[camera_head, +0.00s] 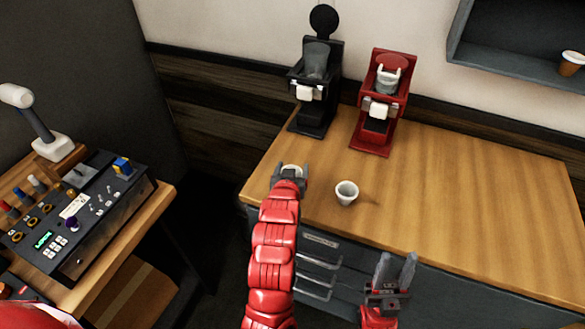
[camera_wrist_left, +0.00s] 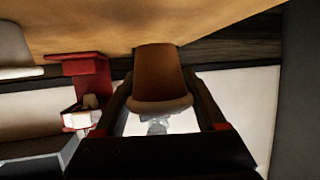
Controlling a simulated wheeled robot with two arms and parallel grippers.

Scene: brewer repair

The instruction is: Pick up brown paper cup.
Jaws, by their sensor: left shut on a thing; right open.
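My left gripper (camera_head: 289,172) is shut on a brown paper cup at the left front part of the wooden counter. In the head view mostly the cup's pale rim (camera_head: 291,169) shows between the jaws. In the left wrist view the brown cup (camera_wrist_left: 160,72) sits between the two fingers, its narrow base towards the counter. I cannot tell whether its base touches the counter. My right gripper (camera_head: 391,272) is open and empty, in front of the counter's drawers.
A white cup (camera_head: 347,193) stands just right of my left gripper. A black brewer (camera_head: 315,85) and a red brewer (camera_head: 383,103) stand at the back. Another brown cup (camera_head: 570,64) is on the wall shelf. The counter's right side (camera_head: 480,210) is clear. A control panel (camera_head: 85,215) is at left.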

